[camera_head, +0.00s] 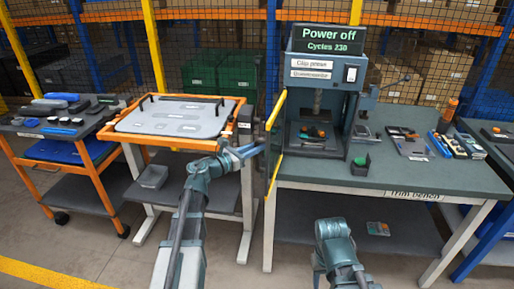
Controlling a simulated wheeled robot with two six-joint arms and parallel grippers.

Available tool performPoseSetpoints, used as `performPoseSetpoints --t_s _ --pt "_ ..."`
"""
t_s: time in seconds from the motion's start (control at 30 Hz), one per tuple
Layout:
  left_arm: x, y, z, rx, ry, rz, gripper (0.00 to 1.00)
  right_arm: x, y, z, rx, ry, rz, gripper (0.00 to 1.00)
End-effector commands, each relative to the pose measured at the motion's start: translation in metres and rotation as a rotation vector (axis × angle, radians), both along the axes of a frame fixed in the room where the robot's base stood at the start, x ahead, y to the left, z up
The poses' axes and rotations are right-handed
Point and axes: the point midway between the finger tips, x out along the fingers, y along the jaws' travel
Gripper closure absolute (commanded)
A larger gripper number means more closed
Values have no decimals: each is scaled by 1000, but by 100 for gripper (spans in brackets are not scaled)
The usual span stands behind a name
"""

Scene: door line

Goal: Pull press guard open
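The press (322,110) stands on the bench right of centre, under a sign reading "Power off". Its guard (275,145), a thin panel with a yellow edge, stands at the press's left side and sticks out toward me, seen nearly edge-on. The front of the press looks uncovered, with small orange and green items inside. My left gripper (248,152) is just left of the guard, fingers pointing right; a small gap seems to lie between them and the guard. Its finger opening is unclear. My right arm shows low at the centre; its fingers cannot be made out.
The trim bench (420,180) carries a small dark cup (360,165), a tray and tools at right. An orange-framed table (180,117) with a grey panel stands left, beside a tool cart (60,125). Mesh and shelving close off the back. The floor in front is open.

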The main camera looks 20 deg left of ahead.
Motion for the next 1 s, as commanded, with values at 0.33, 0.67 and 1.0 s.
performPoseSetpoints --t_s 0.33,0.67,1.0 --pt "0 0 0 1 1 -1 50 0 0 0 0 0 0 50" --pt "-29 17 0 1 0 3 50 0 0 0 0 0 0 50" --pt "-88 57 0 1 1 2 50 0 0 0 0 0 0 50"
